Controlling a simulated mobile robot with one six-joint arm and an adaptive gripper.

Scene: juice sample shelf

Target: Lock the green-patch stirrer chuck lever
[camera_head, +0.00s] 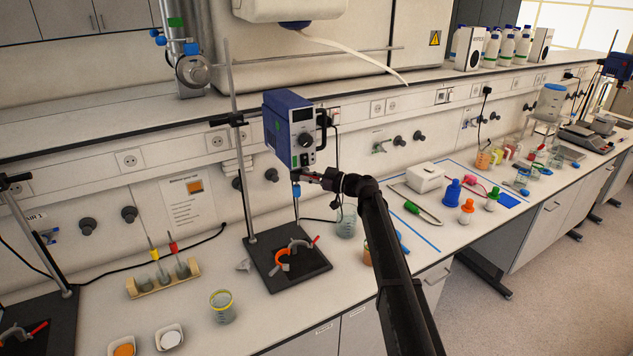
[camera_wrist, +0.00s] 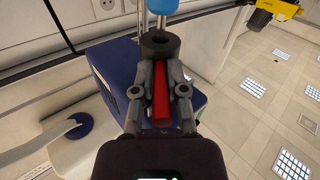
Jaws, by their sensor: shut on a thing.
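The red lever (camera_wrist: 160,98) sticks out from the chuck towards my wrist. My gripper (camera_head: 311,177) is just below the stirrer body. In the wrist view its two fingers (camera_wrist: 160,72) are shut along both sides of the red lever. The lever's inner end is hidden at the chuck.
The stand's black base (camera_head: 287,268) carries an orange ring and a red-handled clamp. Bottles (camera_head: 466,211) and a white box (camera_head: 425,178) stand right of my arm. A stand rod (camera_head: 240,150) rises beside the stirrer.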

